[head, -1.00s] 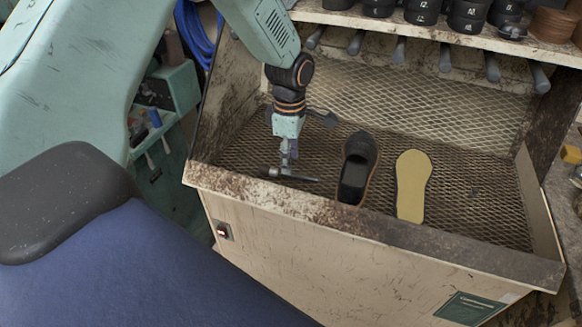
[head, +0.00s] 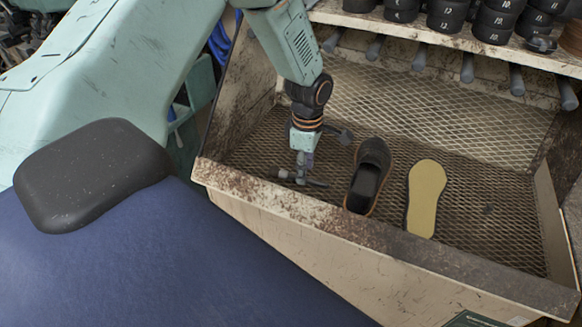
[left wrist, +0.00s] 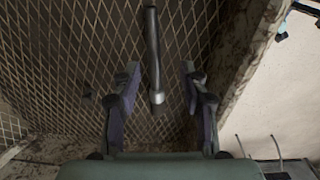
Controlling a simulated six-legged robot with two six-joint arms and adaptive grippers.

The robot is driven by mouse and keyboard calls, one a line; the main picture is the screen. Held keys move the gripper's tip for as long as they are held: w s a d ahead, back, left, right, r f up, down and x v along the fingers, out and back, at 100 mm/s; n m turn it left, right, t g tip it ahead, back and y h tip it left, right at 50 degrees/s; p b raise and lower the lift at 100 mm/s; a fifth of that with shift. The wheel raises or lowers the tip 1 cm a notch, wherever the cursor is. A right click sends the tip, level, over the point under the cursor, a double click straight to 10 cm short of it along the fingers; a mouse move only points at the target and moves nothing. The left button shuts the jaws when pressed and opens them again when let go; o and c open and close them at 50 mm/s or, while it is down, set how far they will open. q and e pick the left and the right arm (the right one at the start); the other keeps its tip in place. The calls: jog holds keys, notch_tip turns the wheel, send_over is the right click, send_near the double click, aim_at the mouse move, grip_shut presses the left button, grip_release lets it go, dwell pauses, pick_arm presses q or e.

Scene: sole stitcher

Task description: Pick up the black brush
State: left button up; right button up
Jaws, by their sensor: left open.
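A dark, slim tool, apparently the black brush (head: 317,183), lies on the mesh floor of the trough just behind its front edge in the head view. My left gripper (head: 303,172) points down at it and partly covers it. In the left wrist view the brush's dark handle (left wrist: 153,50) runs lengthwise between the open fingers of my left gripper (left wrist: 160,75), with visible gaps on both sides. Whether the fingertips are down at its height I cannot tell. My right gripper is not in view.
A dark shoe (head: 369,177) and a yellow sole (head: 425,195) lie to the right of the brush. The trough's rusty front rim (head: 330,222) is close in front. Several grey pegs (head: 467,68) stick out under the shelf of black rolls above. The mesh at right is clear.

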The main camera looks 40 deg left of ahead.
aim_at(308, 178)
pick_arm(q)
jog(key=f, duration=0.1)
jog(key=w+f, duration=0.1)
jog(key=f, duration=0.1)
jog(key=shift+w+d+f, duration=0.15)
jog(key=shift+w+f, duration=0.1)
jog(key=shift+f, duration=0.15)
jog(key=shift+s+r, duration=0.3)
jog(key=shift+s, duration=0.15)
jog(key=shift+c, duration=0.2)
jog(key=shift+s+r, duration=0.1)
jog(key=shift+s, duration=0.1)
jog(key=shift+c, duration=1.5)
jog(key=shift+w+f, duration=0.3)
jog(key=shift+w, duration=0.3)
jog(key=c, duration=0.5)
grip_shut()
jog(key=shift+s+r, duration=0.25)
jog(key=shift+s, duration=0.2)
